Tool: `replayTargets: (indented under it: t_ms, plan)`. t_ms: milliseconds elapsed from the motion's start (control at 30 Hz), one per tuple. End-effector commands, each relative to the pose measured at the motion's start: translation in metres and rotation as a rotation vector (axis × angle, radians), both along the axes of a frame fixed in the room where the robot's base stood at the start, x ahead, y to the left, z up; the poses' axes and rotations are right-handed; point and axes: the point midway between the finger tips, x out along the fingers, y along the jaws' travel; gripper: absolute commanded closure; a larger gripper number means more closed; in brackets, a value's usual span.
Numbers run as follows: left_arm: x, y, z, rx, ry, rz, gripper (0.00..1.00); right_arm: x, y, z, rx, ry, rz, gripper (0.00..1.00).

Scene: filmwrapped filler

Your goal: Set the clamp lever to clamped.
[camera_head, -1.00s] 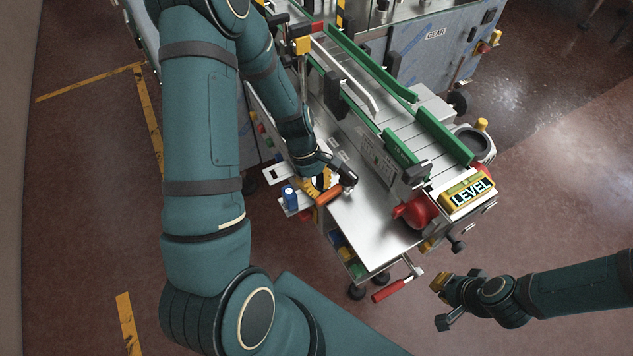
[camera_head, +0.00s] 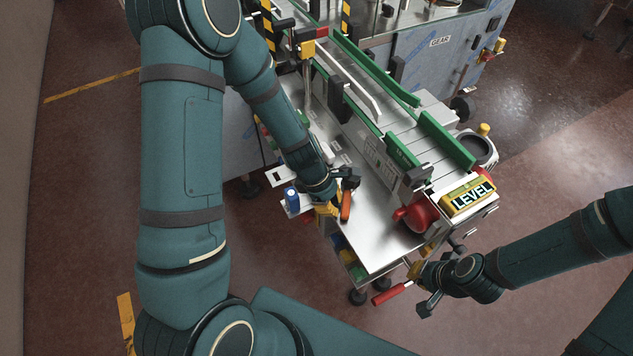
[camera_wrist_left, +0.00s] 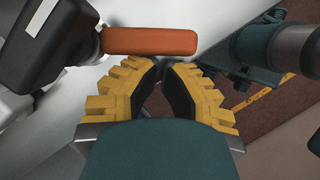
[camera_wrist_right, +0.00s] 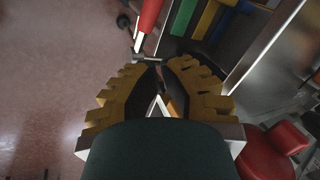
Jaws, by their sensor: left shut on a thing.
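The clamp lever has an orange handle (camera_head: 346,205) and a black hub (camera_head: 347,180) at the left side of the metal table. In the head view the handle points steeply down from the hub. In the left wrist view the orange handle (camera_wrist_left: 150,41) lies across the fingertips. My left gripper (camera_head: 330,209) is at the lever and shut on it; the exact contact is partly hidden. My right gripper (camera_head: 413,271) is beside the red-handled crank (camera_head: 392,293) at the table's front. Its fingertips (camera_wrist_right: 164,63) are close together; their hold is unclear.
The metal table (camera_head: 375,240) carries a red knob (camera_head: 415,217) and a LEVEL sign (camera_head: 468,197). Green conveyor rails (camera_head: 440,137) run behind. A blue can (camera_head: 291,196) stands on a small shelf left of the lever. Coloured bins (camera_head: 350,262) sit below the table edge.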

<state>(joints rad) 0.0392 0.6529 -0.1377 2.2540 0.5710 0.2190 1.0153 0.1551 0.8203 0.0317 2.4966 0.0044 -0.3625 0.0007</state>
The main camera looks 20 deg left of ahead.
Motion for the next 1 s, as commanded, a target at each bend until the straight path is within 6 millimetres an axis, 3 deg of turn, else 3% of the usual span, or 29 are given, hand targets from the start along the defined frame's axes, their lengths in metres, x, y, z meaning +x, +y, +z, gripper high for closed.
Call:
replayTargets:
  t_ms: [533, 1000]
  plan:
    - [-0.0015, -0.0083, 0.0001, -0.001, 0.001, -0.004, 1.0, 0.0, 0.0001, 0.0007, 0.0, 0.0, 0.0, 1.0]
    - [-0.0005, -0.0016, 0.0003, -0.001, 0.0, -0.003, 1.0, 0.0, 0.0, 0.0014, 0.0, 0.0, 0.0, 1.0]
